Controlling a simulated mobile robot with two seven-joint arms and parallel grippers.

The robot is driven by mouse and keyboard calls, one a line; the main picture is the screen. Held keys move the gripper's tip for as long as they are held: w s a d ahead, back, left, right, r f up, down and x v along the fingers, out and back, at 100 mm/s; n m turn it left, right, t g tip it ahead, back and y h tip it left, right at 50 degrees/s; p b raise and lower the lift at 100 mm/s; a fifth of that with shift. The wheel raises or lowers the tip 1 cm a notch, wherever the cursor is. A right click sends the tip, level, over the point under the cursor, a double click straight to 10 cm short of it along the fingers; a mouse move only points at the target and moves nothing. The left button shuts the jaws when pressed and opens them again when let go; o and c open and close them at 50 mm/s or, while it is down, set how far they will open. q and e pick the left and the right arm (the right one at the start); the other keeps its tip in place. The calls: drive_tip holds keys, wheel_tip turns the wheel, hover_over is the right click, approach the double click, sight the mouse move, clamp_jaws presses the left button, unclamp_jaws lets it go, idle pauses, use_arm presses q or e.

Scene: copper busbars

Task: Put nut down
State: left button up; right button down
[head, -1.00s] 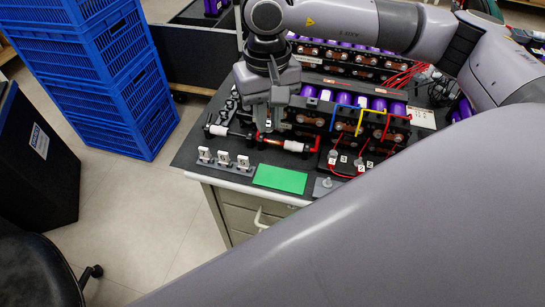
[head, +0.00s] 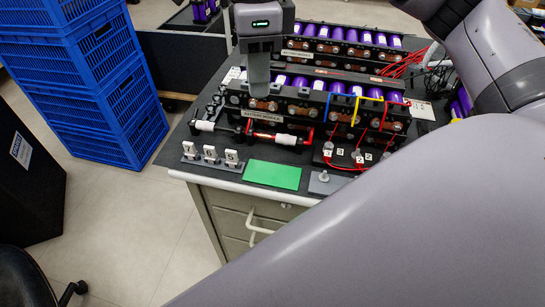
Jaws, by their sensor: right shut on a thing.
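My right gripper (head: 259,92) points down at the left end of the front battery module (head: 290,122). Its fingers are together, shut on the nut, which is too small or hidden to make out. The fingertips overlap the module's upper front edge near a copper busbar (head: 263,105); I cannot tell whether they touch it. A bare green mat (head: 273,175) lies at the table's front edge. A small grey block with a round knob (head: 323,180) stands to the right of the mat. My left gripper is not in view.
A rear battery module (head: 345,50) stands behind. Tools with white (head: 215,127) and red (head: 272,136) parts lie before the front module. Numbered white tags (head: 210,154) stand left of the mat. Red, blue and yellow wires (head: 357,110) are at right. My large grey arm link covers the lower right.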

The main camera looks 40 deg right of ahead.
drive_tip(key=s+r+m+b, duration=0.2)
drive_tip(key=m, duration=0.5)
drive_tip(key=m+b, duration=0.4)
hover_over(273, 173)
wheel_tip(273, 173, down, 14)
drive_tip(key=shift+r, duration=0.1)
drive_tip(key=shift+f, duration=0.95)
wheel_tip(273, 173, down, 4)
drive_tip(key=shift+r+b, duration=0.25)
drive_tip(key=shift+b, duration=0.25)
drive_tip(key=shift+f, duration=0.15)
drive_tip(key=c, duration=1.1)
unclamp_jaws()
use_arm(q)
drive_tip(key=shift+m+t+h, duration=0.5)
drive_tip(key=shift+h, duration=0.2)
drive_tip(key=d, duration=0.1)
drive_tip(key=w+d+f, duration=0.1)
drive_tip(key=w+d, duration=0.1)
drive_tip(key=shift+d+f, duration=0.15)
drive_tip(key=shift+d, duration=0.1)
